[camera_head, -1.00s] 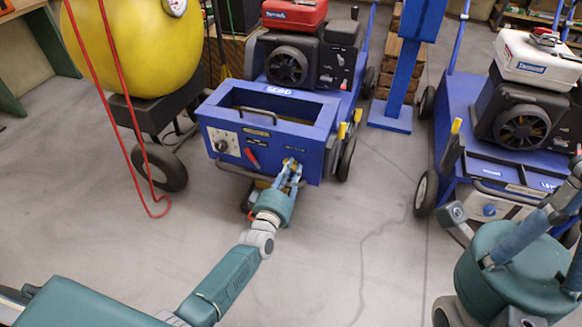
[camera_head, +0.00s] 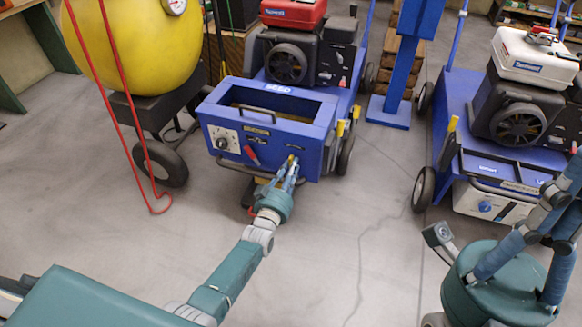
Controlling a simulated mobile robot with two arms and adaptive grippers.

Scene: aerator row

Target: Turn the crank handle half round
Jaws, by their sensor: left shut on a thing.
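The crank handle is on the front panel of the blue aerator (camera_head: 310,132) in the middle of the view. A small yellow piece (camera_head: 291,160) shows at the fingertips and may be part of the handle; the rest is hidden by the fingers. My left gripper (camera_head: 290,167) is at the right part of that front panel, shut on the handle.
A second blue aerator (camera_head: 465,140) stands at the right. A blue post (camera_head: 400,75) stands between the machines. A yellow tank (camera_head: 135,45) on a wheeled cart with a red hose (camera_head: 130,130) stands at the left. The floor in front is clear.

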